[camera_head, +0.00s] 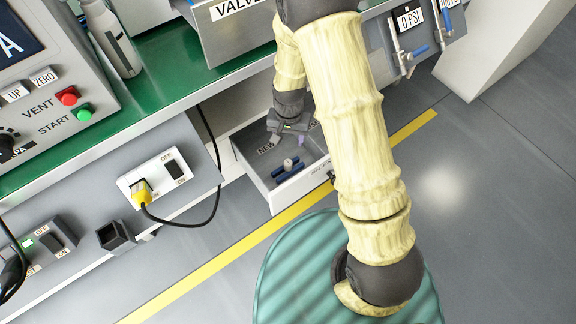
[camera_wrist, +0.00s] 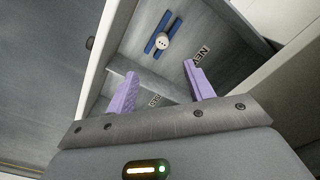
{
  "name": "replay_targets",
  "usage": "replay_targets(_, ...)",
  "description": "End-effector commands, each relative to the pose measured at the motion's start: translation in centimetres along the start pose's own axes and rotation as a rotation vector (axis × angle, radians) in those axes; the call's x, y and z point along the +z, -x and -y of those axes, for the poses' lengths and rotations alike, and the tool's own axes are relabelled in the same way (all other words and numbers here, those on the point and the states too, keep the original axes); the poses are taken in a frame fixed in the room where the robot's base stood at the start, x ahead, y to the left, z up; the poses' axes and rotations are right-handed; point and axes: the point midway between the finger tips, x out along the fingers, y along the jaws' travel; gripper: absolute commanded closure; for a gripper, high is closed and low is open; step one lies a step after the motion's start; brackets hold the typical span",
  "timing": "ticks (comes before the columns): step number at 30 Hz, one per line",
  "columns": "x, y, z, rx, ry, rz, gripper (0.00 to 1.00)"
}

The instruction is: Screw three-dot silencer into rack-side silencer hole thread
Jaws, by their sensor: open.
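The silencer (camera_wrist: 163,42) has a pale round end with dark dots and sits between blue strips in the open drawer; the dots look like three but are small. It also shows in the head view as a small pale piece (camera_head: 288,163). My gripper (camera_wrist: 160,68) is open and empty, with its purple fingers apart over the drawer. In the wrist view the silencer lies beyond the fingertips, between their lines and clear of both. In the head view my gripper is at the drawer's back part, behind the silencer. I cannot make out the rack-side silencer hole in either view.
The drawer (camera_head: 300,187) has low walls, a divider and a "NEW" label (camera_wrist: 203,56). The green-topped bench (camera_head: 165,85) overhangs it. A switch box (camera_head: 158,172) with a yellow plug and black cable is to the left. Valves with blue handles (camera_head: 418,52) are at upper right.

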Motion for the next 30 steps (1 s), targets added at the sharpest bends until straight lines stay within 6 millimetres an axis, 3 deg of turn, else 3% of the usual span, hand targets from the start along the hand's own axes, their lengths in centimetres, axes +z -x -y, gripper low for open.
replay_targets(3,0.0,-1.0,0.5,0.005,-0.007,0.005,0.47)
replay_targets(14,0.0,-1.4,0.5,0.005,-0.007,0.006,0.47)
replay_targets(30,0.0,-10.5,0.4,0.005,-0.005,0.007,0.47)
